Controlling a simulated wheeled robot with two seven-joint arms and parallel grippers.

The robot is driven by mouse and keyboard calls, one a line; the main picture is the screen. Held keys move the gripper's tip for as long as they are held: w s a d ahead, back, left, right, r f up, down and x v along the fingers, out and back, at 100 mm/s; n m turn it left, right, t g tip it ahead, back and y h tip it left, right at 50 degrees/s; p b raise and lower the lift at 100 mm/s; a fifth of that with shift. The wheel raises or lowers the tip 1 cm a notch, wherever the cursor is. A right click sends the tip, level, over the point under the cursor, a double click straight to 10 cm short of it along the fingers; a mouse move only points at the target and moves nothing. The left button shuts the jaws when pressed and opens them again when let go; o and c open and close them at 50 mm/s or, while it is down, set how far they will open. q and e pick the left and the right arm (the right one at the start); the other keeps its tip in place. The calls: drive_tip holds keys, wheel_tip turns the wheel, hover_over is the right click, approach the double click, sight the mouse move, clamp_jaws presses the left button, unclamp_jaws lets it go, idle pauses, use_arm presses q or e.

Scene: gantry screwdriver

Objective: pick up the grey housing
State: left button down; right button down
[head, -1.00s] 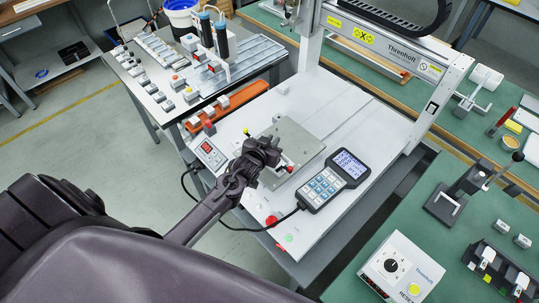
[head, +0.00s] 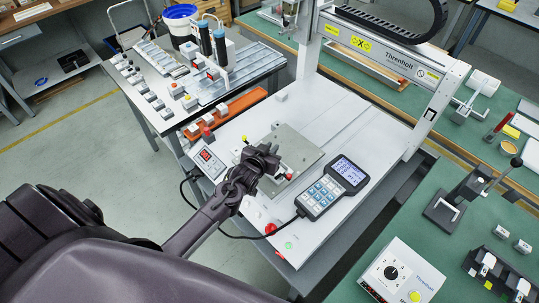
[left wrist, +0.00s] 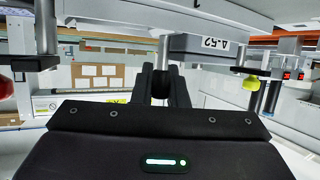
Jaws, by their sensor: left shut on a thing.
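The grey housing (left wrist: 195,44), a light grey block with a label reading A-52, shows at the fingertips in the left wrist view. My left gripper (head: 268,163) is over the metal fixture plate (head: 305,150) in the head view, and it also shows in the left wrist view (left wrist: 162,80). In the head view the gripper hides most of the housing. I cannot tell whether the housing touches the plate. My right gripper is not in view.
A handheld control panel (head: 333,188) lies right of the plate. A box with a red display (head: 207,160) is left of it. The gantry (head: 400,55) stands behind. An orange tray (head: 240,104) with small parts is at the back left.

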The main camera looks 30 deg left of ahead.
use_arm(q)
wheel_tip(320, 180, up, 20)
drive_tip(key=b, duration=0.1)
drive_tip(key=shift+r, duration=0.15)
idle(0.4)
wheel_tip(320, 180, down, 18)
drive_tip(key=shift+w+f+p, duration=0.1)
drive_tip(key=shift+f+p, duration=0.15)
drive_tip(key=shift+p, duration=0.25)
drive_tip(key=shift+f+p, duration=0.25)
drive_tip(key=shift+p, duration=0.1)
drive_tip(key=shift+f, duration=0.25)
drive_tip(key=c, duration=1.8)
unclamp_jaws()
drive_tip(key=shift+f, duration=0.2)
drive_tip(key=o, duration=0.4)
drive_tip(key=shift+c, duration=0.2)
